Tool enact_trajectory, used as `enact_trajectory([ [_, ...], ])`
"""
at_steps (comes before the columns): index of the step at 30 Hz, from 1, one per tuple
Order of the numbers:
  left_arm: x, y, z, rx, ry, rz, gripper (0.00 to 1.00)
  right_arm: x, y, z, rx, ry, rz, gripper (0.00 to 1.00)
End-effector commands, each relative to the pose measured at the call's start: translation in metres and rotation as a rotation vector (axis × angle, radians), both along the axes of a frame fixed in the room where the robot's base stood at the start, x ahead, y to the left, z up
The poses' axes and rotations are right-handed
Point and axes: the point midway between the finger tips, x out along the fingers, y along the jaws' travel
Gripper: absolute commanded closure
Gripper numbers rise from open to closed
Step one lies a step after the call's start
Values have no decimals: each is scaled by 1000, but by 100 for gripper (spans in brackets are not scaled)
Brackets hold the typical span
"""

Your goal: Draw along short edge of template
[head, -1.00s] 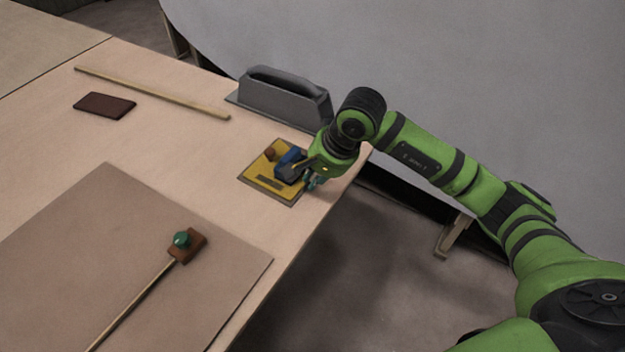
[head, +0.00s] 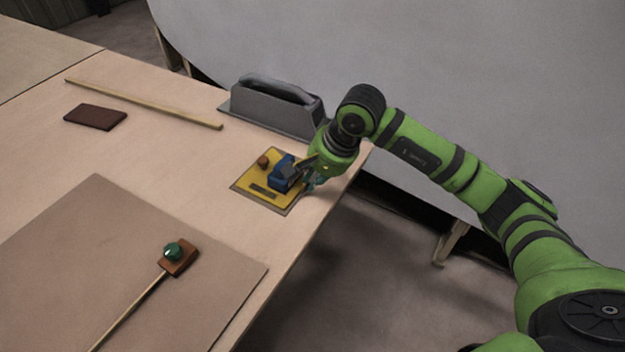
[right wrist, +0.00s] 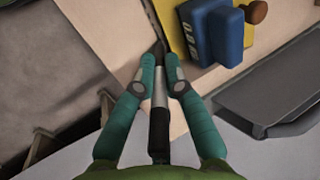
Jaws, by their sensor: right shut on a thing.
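The template is a yellow plate (head: 247,182) with a dark border, lying flat near the table's right edge. It carries a blue block (head: 281,174) and a small brown knob (head: 263,161); both also show in the right wrist view, as the block (right wrist: 214,35) and knob (right wrist: 257,11). My right gripper (head: 310,181) is at the plate's right side. In the right wrist view its teal fingers (right wrist: 162,86) are shut on a slim silver-and-black marking tool (right wrist: 159,130). The tool's dark tip points at the template's border; contact is unclear. My left gripper is out of view.
A grey handled tool (head: 272,108) stands just behind the template. A long wooden strip (head: 145,104) and a dark brown block (head: 96,117) lie farther left. A brown board (head: 120,260) bears a stick with a green-knobbed block (head: 179,258). The table edge drops off close by.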

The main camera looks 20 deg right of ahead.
Motion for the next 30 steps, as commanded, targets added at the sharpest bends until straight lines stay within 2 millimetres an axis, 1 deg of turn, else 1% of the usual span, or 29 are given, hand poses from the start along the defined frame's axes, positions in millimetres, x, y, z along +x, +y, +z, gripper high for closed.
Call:
enact_trajectory([
  [7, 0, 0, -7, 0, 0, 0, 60, 5, -8, -1, -5, 2, -3, 100],
  [14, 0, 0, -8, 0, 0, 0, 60, 7, -10, -1, -4, 3, -2, 100],
  [30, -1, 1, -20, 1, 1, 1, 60, 16, -20, 0, -2, 0, -2, 100],
])
